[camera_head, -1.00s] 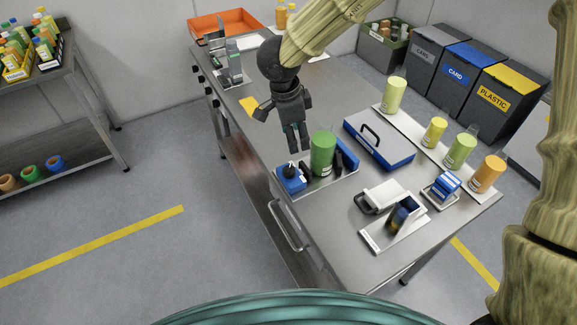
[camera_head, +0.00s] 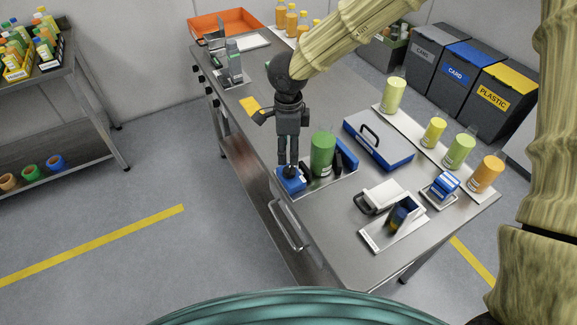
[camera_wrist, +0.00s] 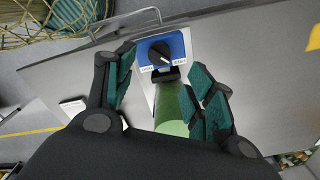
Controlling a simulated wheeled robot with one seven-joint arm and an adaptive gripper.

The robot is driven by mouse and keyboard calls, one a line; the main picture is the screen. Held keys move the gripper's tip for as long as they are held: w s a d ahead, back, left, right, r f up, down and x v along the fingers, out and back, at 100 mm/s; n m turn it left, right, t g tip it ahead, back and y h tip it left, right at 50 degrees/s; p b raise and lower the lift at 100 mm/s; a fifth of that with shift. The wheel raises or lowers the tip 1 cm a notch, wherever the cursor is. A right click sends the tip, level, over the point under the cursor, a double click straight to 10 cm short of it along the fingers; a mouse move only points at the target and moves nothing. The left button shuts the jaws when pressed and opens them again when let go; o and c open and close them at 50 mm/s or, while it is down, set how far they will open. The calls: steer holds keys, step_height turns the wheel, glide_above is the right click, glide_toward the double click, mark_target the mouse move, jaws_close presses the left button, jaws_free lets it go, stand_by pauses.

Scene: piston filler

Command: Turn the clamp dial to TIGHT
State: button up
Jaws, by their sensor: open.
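The clamp dial (camera_wrist: 160,52) is a black round knob on a blue block (camera_wrist: 176,42), with small white labels on the block's near edge that are too small to read surely. In the head view the blue block (camera_head: 289,184) sits at the table's front edge, and my gripper hides most of the dial. My gripper (camera_head: 289,170) points down just over the dial. In the wrist view my gripper (camera_wrist: 165,75) is open, its teal-padded fingers apart on either side of the dial. A green cylinder (camera_head: 322,154) stands right beside the block on the same plate.
A blue and grey case (camera_head: 380,140) with a handle lies to the right. A white-lidded item (camera_head: 385,194) and a small stand (camera_head: 402,215) are nearer the front right. Several coloured cylinders stand on a strip (camera_head: 412,130). The table's middle is clear.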

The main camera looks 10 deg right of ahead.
mark_target(288, 170)
steer(key=shift+f+p, duration=0.75)
steer(key=shift+f, duration=3.35)
steer(key=shift+c, duration=0.3)
steer(key=c, duration=0.9)
